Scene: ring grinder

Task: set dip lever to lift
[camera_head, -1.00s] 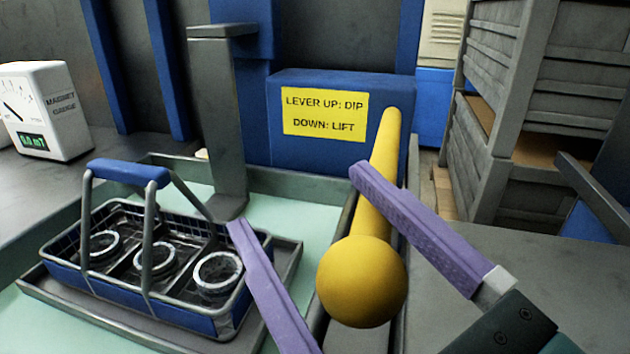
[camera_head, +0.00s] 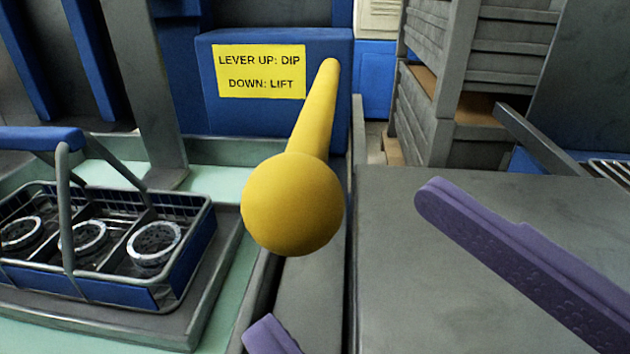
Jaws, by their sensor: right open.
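The dip lever is a yellow rod with a big ball knob (camera_head: 292,205). It comes out from a blue box (camera_head: 215,75) toward me. The box's yellow sign (camera_head: 262,71) reads "LEVER UP: DIP" and "DOWN: LIFT". The knob shows well below the sign in the picture; I cannot tell the lever's exact angle. My right gripper (camera_head: 347,265) is open, with its purple fingers wide apart, one at the bottom edge and one on the right. It is empty, and its fingertips are below and right of the knob. My left gripper is out of view.
A blue wire basket (camera_head: 185,265) with several metal rings stands at the left over a pale green tank. A grey flat surface (camera_head: 400,290) lies to the right. Grey crates (camera_head: 440,100) are stacked behind it.

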